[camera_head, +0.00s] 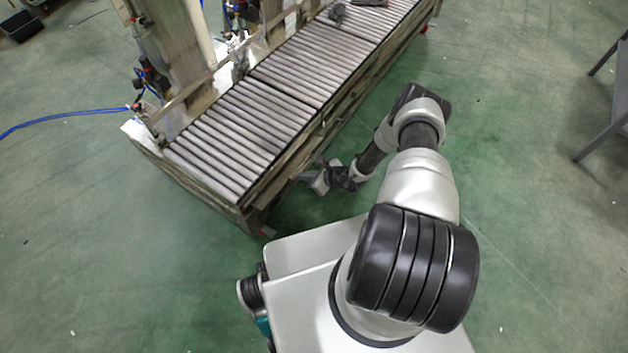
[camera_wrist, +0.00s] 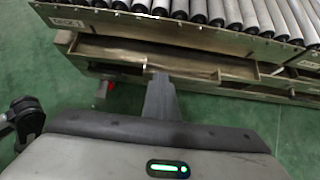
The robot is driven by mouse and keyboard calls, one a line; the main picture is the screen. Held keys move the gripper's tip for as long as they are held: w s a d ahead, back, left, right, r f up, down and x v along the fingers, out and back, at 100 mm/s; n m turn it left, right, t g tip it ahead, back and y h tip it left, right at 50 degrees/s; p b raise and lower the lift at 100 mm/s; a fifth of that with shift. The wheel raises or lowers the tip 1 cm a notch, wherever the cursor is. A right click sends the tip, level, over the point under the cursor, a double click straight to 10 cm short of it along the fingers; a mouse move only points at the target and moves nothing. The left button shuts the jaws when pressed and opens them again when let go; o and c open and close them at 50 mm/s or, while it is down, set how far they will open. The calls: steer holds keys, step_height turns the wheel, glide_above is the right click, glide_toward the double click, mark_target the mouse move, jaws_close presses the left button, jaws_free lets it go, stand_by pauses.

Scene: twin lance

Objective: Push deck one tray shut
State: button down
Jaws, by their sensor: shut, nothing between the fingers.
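The deck one tray (camera_wrist: 110,50) shows in the wrist view as a shallow, brownish, open-topped drawer under the roller conveyor. It stands out from the conveyor's side, and a small white label (camera_wrist: 70,22) sits above its left end. My gripper (camera_wrist: 160,80) is shut and empty, its fingers pointing at the tray's front edge near the middle. The fingertips overlap that edge in the picture; I cannot tell whether they touch. In the head view my gripper (camera_head: 308,178) is low beside the conveyor's near side, and the tray is hard to make out there.
The roller conveyor (camera_head: 245,135) runs from lower left to upper right, with metal uprights behind it. A second drawer section (camera_wrist: 285,80) lies to the right in the wrist view. Green floor is open to the right; a grey table (camera_head: 605,125) stands at the far right.

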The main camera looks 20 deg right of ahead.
mark_target(296, 172)
steer(key=shift+w+a, duration=1.15)
steer(key=shift+w, duration=0.2)
